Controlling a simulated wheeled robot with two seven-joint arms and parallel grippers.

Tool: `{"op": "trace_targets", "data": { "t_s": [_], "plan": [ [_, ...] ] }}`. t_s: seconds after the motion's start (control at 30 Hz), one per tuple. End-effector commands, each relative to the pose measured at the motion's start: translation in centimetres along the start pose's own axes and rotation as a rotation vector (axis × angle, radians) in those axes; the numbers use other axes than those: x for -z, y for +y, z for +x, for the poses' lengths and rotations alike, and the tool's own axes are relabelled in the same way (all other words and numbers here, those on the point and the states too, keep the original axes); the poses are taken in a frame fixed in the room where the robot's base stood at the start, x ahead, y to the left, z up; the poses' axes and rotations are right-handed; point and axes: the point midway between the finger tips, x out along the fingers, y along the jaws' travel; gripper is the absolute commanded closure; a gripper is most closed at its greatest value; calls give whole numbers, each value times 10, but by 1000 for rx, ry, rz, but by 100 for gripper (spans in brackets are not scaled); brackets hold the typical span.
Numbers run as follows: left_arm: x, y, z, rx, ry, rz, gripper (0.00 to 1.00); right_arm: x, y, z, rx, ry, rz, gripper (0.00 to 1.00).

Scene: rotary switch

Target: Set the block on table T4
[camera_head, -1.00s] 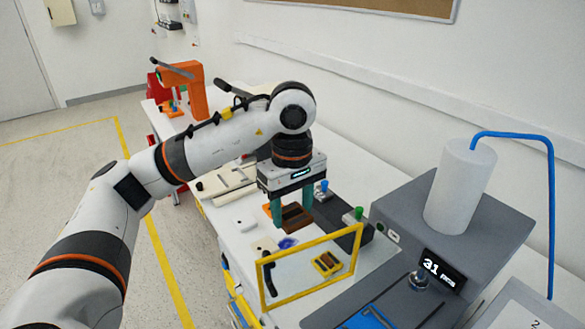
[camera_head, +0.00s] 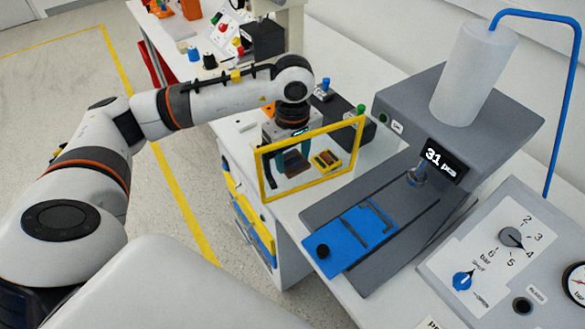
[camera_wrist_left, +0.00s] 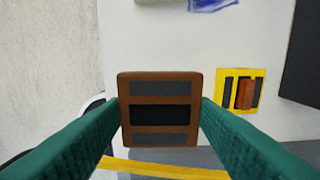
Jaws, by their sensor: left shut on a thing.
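The block (camera_wrist_left: 158,108) is brown with dark stripes. In the left wrist view it sits between the two green fingers of my left gripper (camera_wrist_left: 158,112), which is shut on it. In the head view the gripper (camera_head: 293,160) points down, and the block (camera_head: 296,163) shows behind a clear panel in a yellow frame. The white table (camera_head: 240,137) lies below. I see no T4 label, and I cannot tell how far the block is above the surface. My right gripper is not in view.
The yellow frame (camera_head: 262,178) stands near the gripper. A yellow holder with a brown piece (camera_head: 326,160) lies on the table, also in the wrist view (camera_wrist_left: 241,92). A grey press (camera_head: 460,120) with a blue plate (camera_head: 350,240) and a dial panel (camera_head: 505,255) are at the right.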

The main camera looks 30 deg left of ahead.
Motion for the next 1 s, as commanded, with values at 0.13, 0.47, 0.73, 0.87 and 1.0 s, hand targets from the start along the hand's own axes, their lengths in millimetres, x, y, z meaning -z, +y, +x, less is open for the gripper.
{"op": "trace_targets", "data": {
  "t_s": [0.13,0.47,0.73,0.87,1.0],
  "plan": [
    [0,0,16,0,0,0,71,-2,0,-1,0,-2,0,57],
    [0,0,52,-2,1,0,71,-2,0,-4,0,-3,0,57],
    [0,0,57,1,0,1,71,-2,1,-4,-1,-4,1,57],
    [0,0,61,1,0,1,71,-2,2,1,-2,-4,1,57],
    [0,0,60,1,0,0,30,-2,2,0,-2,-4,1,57]
  ]
}}
